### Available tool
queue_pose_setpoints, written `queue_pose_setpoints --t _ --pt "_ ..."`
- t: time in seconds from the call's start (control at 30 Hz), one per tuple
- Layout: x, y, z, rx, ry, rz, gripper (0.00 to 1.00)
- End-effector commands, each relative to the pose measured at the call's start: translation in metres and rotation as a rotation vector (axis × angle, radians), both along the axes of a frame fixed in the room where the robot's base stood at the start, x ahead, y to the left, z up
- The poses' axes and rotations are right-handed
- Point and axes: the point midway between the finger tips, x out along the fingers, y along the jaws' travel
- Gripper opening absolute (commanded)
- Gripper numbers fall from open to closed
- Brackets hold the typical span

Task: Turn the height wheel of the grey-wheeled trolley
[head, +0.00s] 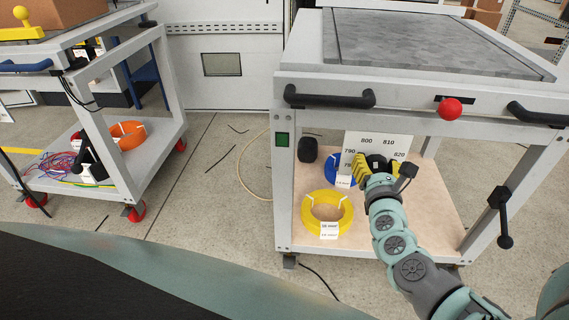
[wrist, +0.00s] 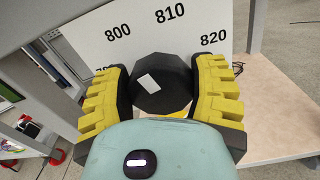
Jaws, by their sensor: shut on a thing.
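The grey-wheeled trolley (head: 283,190) stands at the right in the head view. Under its top is a white scale plate (head: 367,142) with numbers including 800, 810 and 820; the plate also shows in the wrist view (wrist: 140,22). In front of the plate is the black, many-sided height wheel (wrist: 172,82) with a white mark on its face, left of its middle. My gripper (wrist: 162,88) has its yellow-backed fingers on both sides of the wheel and is shut on it. In the head view my gripper (head: 374,166) hides most of the wheel.
A yellow cable coil (head: 316,208) and a partly hidden blue coil (head: 336,176) lie on the lower shelf (head: 432,215). A red knob (head: 450,108) and black handles (head: 330,97) are on the trolley front. A crank handle (head: 503,222) hangs at right. A red-wheeled trolley (head: 170,85) stands left.

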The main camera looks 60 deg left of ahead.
Motion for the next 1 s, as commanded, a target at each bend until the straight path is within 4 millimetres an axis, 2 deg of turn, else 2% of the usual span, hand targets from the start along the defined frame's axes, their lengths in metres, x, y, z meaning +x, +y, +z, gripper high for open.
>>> queue_pose_setpoints --t 0.6,1.0 --pt "0.0032 -0.0018 -0.0005 0.333 0.381 -0.002 0.25" --pt "0.0034 -0.0021 -0.0004 0.430 0.497 -0.001 0.25"
